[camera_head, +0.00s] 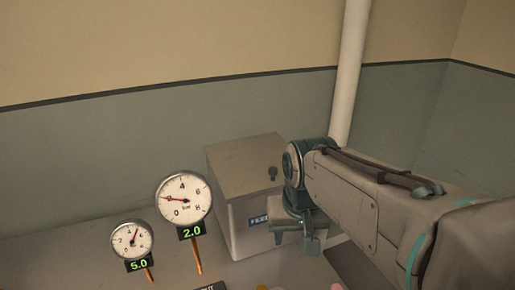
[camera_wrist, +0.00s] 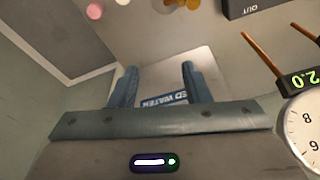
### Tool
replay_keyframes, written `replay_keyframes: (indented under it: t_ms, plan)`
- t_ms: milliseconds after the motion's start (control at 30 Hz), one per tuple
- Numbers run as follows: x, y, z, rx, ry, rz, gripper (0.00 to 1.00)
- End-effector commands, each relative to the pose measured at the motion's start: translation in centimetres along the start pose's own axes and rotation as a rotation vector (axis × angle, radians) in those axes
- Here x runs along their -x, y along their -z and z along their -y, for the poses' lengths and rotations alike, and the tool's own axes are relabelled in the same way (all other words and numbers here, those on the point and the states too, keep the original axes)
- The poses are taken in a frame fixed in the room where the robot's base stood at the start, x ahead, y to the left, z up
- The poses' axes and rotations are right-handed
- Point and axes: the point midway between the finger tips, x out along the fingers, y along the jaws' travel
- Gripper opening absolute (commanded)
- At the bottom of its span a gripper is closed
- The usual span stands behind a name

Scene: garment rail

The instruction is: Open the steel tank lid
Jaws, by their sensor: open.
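The steel tank (camera_head: 240,222) is a grey box standing on the bench, left of my arm. Its flat lid (camera_head: 243,163) lies shut on top, with a small dark knob (camera_head: 272,173) near the lid's right side. A blue label is on the tank's front. My gripper (camera_head: 308,243) is at the tank's front right, beside the label and below lid level, partly hiding that corner. In the wrist view my gripper (camera_wrist: 160,80) has its two blue fingers apart with nothing held between them. The tank front (camera_wrist: 165,76) and its label, partly readable as "ED WATER", show beyond the fingers.
Two round gauges on copper stems stand left of the tank, a larger one (camera_head: 184,199) reading 2.0 and a smaller one (camera_head: 132,240) reading 5.0. A white pipe (camera_head: 349,75) rises behind my arm. Coloured round things (camera_wrist: 175,4) and a dark "OUT" block (camera_wrist: 250,8) lie in front.

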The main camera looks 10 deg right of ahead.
Motion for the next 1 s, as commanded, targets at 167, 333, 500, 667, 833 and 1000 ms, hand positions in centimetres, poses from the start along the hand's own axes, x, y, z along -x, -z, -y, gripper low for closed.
replay_keyframes:
  t_ms: [167,333,500,667,833,1000]
  plan:
    - [5.3,6.8,0.8,-0.122,-0.012,0.055,0.43]
    - [9.2,12.3,1.5,-0.243,-0.028,0.108,0.43]
    - [12.3,17.0,1.9,-0.356,-0.046,0.156,0.43]
    - [14.0,19.8,2.1,-0.434,-0.060,0.187,0.43]
    - [14.7,21.1,2.2,-0.472,-0.067,0.202,0.43]
    - [13.7,20.9,2.2,-0.480,-0.070,0.207,0.43]
